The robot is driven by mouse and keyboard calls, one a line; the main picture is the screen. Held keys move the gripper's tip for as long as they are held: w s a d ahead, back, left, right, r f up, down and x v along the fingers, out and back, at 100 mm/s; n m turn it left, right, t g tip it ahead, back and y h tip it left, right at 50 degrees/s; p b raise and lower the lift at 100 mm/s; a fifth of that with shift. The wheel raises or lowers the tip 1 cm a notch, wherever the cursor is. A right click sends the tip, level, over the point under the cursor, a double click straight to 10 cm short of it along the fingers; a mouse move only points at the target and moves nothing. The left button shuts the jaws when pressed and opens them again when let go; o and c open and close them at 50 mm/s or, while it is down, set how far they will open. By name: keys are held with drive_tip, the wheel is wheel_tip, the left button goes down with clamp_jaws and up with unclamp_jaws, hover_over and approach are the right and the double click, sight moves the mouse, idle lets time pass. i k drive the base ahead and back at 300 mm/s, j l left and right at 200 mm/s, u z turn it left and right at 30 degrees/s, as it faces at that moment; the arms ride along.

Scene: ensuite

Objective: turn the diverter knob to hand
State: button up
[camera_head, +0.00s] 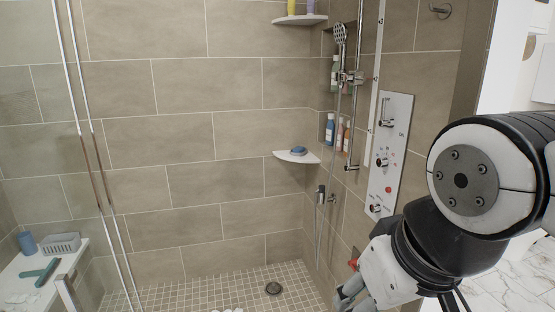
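A pale control panel (392,155) is on the tiled right wall of the shower. The labels are too small to read, so I cannot tell which control is the diverter knob. My gripper (350,292) is at the bottom edge, below the panel and apart from the knobs. Its fingers are partly cut off by the frame, and their opening is unclear. My arm covers the area right of the panel.
A hand shower (341,35) hangs on a rail left of the panel. Bottles (330,130) stand in a wall niche. A corner shelf (296,157) holds a blue item. A glass edge (88,130) and a bench (40,262) are at left. The floor around the drain (273,288) is clear.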

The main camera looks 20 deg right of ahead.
sight(375, 208)
drive_tip(key=z, duration=0.7)
drive_tip(key=i+l, duration=0.15)
drive_tip(key=i, duration=0.15)
drive_tip(key=i+l+u, duration=0.1)
drive_tip(key=i, duration=0.25)
